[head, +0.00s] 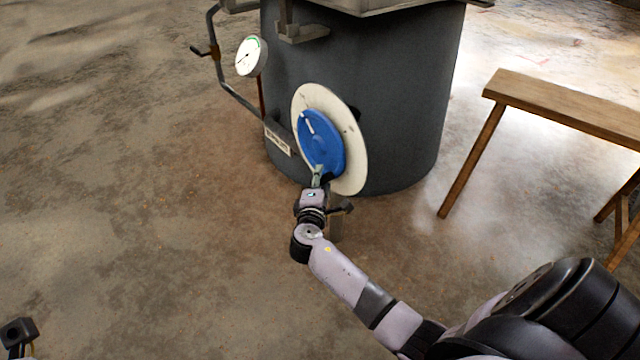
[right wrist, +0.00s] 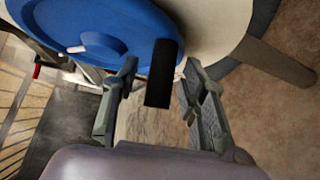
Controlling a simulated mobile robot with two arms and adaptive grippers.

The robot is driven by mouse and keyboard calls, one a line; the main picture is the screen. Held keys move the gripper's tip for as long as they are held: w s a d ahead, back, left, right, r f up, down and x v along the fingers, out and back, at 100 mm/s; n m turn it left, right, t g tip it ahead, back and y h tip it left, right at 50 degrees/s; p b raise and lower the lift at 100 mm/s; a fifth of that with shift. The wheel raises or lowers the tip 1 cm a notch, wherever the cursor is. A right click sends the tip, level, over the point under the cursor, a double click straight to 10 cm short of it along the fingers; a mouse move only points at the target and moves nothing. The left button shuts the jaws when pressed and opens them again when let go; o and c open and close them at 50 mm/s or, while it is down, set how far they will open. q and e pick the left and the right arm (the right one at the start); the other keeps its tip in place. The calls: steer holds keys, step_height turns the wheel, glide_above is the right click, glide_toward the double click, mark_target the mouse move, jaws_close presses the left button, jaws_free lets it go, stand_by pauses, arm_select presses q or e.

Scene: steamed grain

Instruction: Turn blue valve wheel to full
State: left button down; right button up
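The blue valve wheel (head: 320,145) is mounted on a round white plate (head: 352,160) on the side of a grey drum. A white mark shows near the wheel's top. In the right wrist view the blue wheel (right wrist: 90,30) fills the upper left, and a black handle (right wrist: 162,75) sticks out from its edge. My right gripper (head: 318,180) is at the wheel's lower edge. In the wrist view its fingers (right wrist: 160,78) are spread on either side of the black handle, with gaps visible on both sides.
The grey drum (head: 420,100) stands behind the wheel. A white gauge (head: 250,57) with a green arc sits at its upper left beside a bent pipe (head: 232,92). A wooden bench (head: 560,100) stands at right. The floor at left is clear.

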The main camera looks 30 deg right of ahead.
steer(key=shift+c, duration=0.5)
jaws_close()
stand_by(0.5)
